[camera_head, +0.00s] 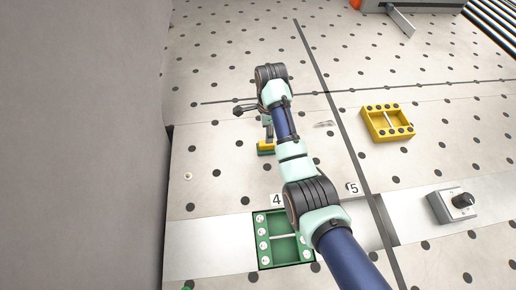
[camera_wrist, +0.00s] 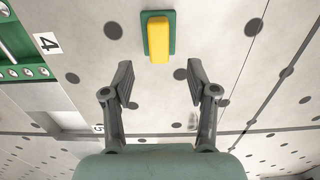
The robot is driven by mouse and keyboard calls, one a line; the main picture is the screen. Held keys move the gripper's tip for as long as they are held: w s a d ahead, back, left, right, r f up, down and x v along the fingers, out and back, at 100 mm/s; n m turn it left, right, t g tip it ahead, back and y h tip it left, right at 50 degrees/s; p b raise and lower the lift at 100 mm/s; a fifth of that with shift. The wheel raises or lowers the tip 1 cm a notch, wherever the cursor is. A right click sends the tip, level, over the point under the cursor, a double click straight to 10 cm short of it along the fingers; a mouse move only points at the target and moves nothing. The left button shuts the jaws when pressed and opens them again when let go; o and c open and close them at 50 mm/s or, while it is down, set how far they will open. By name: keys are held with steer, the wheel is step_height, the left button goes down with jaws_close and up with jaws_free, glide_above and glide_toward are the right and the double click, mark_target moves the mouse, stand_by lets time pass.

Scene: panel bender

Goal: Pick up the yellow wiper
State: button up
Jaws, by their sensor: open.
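The yellow wiper (camera_wrist: 158,40) shows in the wrist view as a yellow block on a green base, on the perforated table beyond my fingertips. It also shows in the head view (camera_head: 266,147), small, just below the end of my arm and partly hidden by it. My gripper (camera_wrist: 161,80) is open and empty, with its two fingers spread apart. The wiper lies in line with the gap between them, and the fingers look clear of it. In the head view my gripper (camera_head: 268,131) is small and partly hidden.
A green tray (camera_head: 262,265) with round white pieces lies below, beside the label 4 (camera_head: 276,200). A yellow tray (camera_head: 388,107) lies to the right. A grey box with a black knob (camera_head: 443,206) stands at right. A grey wall (camera_head: 85,140) borders the left. Table around the wiper is clear.

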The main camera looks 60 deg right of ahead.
mark_target(266, 146)
steer(key=shift+a, duration=0.1)
steer(key=shift+a+f, duration=0.1)
steer(key=shift+f, duration=0.35)
step_height(266, 146, down, 7)
steer(key=shift+b, duration=0.4)
jaws_close()
